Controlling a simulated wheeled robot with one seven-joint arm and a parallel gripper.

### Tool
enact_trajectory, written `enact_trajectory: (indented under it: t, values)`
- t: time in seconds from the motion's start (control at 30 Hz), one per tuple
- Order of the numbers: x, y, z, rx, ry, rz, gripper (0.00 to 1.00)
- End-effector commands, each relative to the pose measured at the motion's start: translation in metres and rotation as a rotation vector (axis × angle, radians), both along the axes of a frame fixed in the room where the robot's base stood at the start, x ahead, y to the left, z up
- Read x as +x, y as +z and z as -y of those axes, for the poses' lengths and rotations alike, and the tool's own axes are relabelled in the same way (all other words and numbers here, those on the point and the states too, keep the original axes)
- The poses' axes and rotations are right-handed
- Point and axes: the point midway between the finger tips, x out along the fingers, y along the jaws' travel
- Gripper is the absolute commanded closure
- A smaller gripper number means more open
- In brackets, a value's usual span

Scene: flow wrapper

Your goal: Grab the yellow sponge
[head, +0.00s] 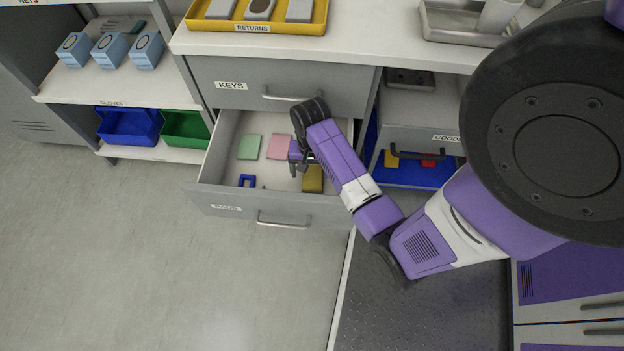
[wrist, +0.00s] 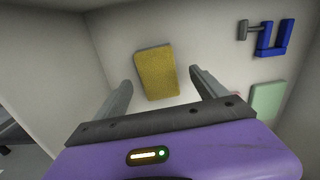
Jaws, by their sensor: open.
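The yellow sponge (head: 312,179) lies flat on the floor of the open lower drawer (head: 222,190), near its right end. In the wrist view the sponge (wrist: 156,72) is a mustard-yellow block, fully in sight, ahead of and between the two fingers. My gripper (head: 297,168) is inside the drawer's outline, beside the sponge in the head view. In the wrist view my gripper (wrist: 160,88) is open and empty, with its fingers apart and not visibly touching the sponge.
A green pad (head: 249,147), a pink pad (head: 279,147) and a blue U-shaped piece (head: 247,181) share the drawer. The closed KEYS drawer (head: 285,88) is just above. Drawer walls surround my gripper. Open floor (head: 120,260) lies to the left.

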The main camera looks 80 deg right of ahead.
Motion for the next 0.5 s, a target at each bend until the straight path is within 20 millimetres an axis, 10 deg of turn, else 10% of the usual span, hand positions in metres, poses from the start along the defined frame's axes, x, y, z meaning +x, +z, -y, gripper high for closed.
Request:
enact_trajectory:
  t: [0.5]
  values:
    - [-0.003, -0.038, 0.002, 0.000, -0.001, 0.000, 0.22]
